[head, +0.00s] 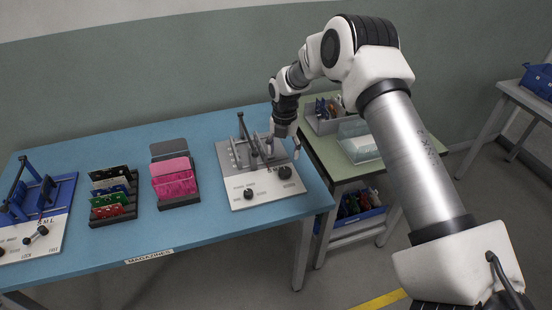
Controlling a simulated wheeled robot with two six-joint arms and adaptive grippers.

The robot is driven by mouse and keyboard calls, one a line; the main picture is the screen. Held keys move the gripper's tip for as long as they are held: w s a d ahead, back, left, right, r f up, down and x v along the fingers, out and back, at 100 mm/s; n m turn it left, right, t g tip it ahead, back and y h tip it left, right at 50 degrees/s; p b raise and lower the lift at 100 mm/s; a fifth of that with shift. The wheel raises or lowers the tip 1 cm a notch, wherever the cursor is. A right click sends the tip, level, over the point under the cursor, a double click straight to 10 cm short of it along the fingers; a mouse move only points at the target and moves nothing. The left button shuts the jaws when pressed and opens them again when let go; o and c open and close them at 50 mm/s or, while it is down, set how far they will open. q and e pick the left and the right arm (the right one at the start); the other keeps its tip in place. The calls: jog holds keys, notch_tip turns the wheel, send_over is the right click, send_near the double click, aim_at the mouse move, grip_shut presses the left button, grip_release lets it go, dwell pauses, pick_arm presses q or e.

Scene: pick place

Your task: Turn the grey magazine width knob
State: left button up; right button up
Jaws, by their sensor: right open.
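The grey magazine (240,153) stands on a white base plate (262,187) near the right end of the blue table. Two black knobs sit on the front of the plate: a front left knob (248,194) and a right knob (285,172). The print beside them is too small to tell which is the width knob. My right gripper (283,150) is open and points down at the right side of the magazine, behind the right knob and apart from it. Its fingers partly hide the magazine's right end. My left gripper is not in view.
A blue magazine (50,191) with its own white plate stands at the far left. A rack of coloured boards (110,196) and a pink stack in a dark holder (173,180) stand between. A green side table (318,158) with bins adjoins at right. The table front is clear.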

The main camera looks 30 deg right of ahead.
aim_at(285, 170)
jog(key=shift+s+f+p, duration=0.3)
jog(key=shift+s+f, duration=0.65)
jog(key=f, duration=0.2)
jog(key=w+f, duration=0.1)
jog(key=f, duration=0.2)
jog(key=shift+s+r, duration=0.2)
jog(key=shift+s, duration=0.05)
jog(key=c, duration=1.1)
